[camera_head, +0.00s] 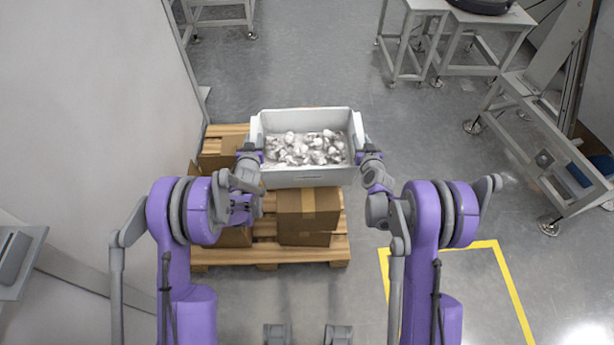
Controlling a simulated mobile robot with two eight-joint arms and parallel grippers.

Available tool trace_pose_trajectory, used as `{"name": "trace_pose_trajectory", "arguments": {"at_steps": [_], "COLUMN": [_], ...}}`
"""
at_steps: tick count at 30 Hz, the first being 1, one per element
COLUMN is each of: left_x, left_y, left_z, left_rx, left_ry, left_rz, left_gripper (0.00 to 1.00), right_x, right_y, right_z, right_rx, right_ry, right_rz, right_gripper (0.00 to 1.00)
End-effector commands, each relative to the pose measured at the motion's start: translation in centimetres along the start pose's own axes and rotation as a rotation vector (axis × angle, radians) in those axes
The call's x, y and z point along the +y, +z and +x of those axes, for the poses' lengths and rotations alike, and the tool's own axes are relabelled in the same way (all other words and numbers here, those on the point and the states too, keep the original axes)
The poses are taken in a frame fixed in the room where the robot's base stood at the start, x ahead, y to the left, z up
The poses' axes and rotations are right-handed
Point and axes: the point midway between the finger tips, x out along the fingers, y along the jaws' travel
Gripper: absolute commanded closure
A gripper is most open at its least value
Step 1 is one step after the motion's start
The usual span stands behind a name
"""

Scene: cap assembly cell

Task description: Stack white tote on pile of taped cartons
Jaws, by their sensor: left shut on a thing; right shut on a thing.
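The white tote (308,177) is an open box full of small whitish pieces. In the head view it is at the centre, over the far part of the taped cartons (308,203), which stand on a wooden pallet (272,256). My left gripper (250,154) is shut on the tote's left side. My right gripper (367,155) is shut on its right side. The tote looks level. I cannot tell whether its bottom touches the cartons, since it hides what lies under it. Another carton (216,160) shows at the left behind my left gripper.
A pale wall (110,110) runs along the left. Metal tables (480,25) stand at the back right, and a metal frame (545,140) stands at the right. Yellow floor tape (505,280) marks an area at the lower right. The grey floor behind the pallet is clear.

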Motion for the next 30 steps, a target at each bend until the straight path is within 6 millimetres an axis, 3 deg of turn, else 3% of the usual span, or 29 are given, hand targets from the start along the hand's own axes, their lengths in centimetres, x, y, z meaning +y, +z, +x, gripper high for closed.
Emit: {"name": "trace_pose_trajectory", "arguments": {"at_steps": [11,30], "left_x": [0.1,0.1], "left_y": [0.1,2.8], "left_z": [0.1,0.9], "left_rx": [0.002,0.002], "left_ry": [0.001,0.001], "left_rz": [0.002,0.002], "left_gripper": [1.0,1.0], "right_x": [-0.1,0.0], "right_y": [0.1,2.9], "right_z": [0.1,0.9], "right_rx": [0.001,0.001], "right_ry": [-0.001,-0.001], "right_rz": [0.001,0.001], "right_gripper": [1.0,1.0]}}
